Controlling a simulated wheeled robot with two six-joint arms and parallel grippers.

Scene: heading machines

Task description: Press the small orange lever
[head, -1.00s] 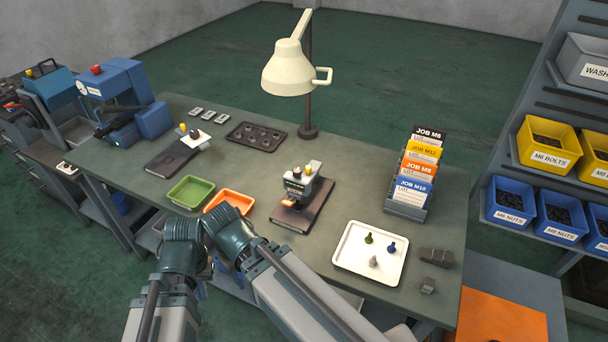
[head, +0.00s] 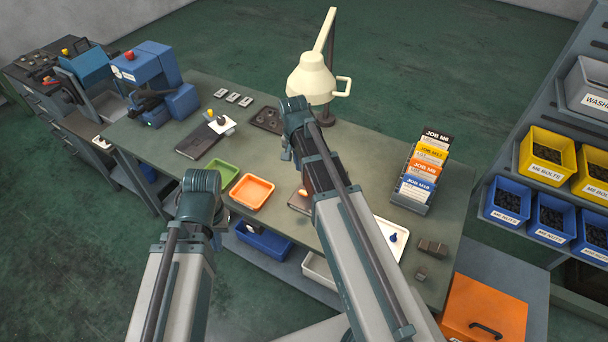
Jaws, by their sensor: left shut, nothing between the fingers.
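The small bench device with the small orange lever is hidden behind my right arm; only part of its brown base (head: 299,204) shows. I cannot make out the lever itself. My left arm is folded at the lower left, in front of the bench's near edge. My left gripper (head: 217,241) is mostly hidden behind that arm's elbow, shut and empty, left of the device and apart from it. My right arm reaches up across the bench, and its gripper is hidden behind its links.
A green tray (head: 222,173) and an orange tray (head: 252,192) lie left of the brown base. A lamp (head: 312,78) stands behind my right arm. A card rack (head: 410,197) and dark blocks (head: 433,248) are on the right. A white tray (head: 383,233) is partly covered.

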